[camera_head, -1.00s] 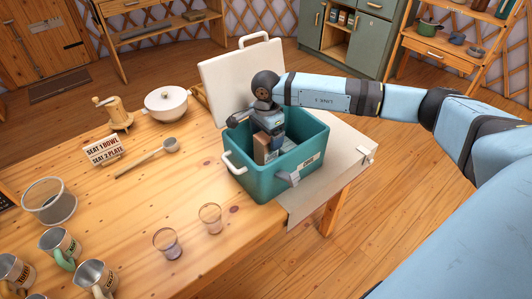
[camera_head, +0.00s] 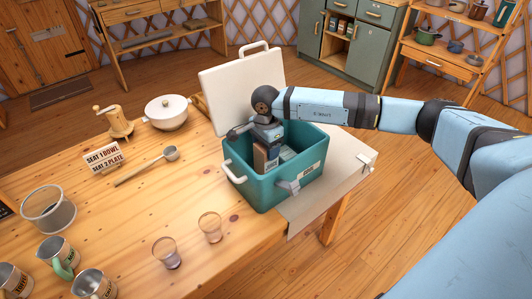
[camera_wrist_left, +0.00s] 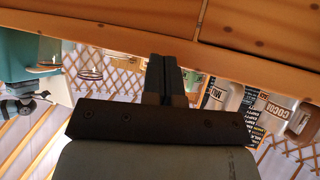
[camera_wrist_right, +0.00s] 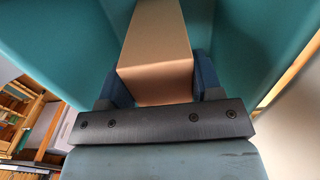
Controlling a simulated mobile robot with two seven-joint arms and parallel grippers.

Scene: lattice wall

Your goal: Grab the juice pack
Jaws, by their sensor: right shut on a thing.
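A tall brown carton, which looks like the juice pack (camera_head: 262,160), stands in the open teal cooler (camera_head: 265,191). My right gripper (camera_head: 268,143) reaches down into the cooler from above and is shut on this carton. In the right wrist view the plain tan carton (camera_wrist_right: 158,50) lies between the two blue fingers, one against each side. Its lower part is hidden by the cooler wall in the head view. My left gripper (camera_wrist_left: 166,80) shows only in the left wrist view, below the table, with its fingers together and nothing between them.
The white lid (camera_head: 240,88) stands open behind.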

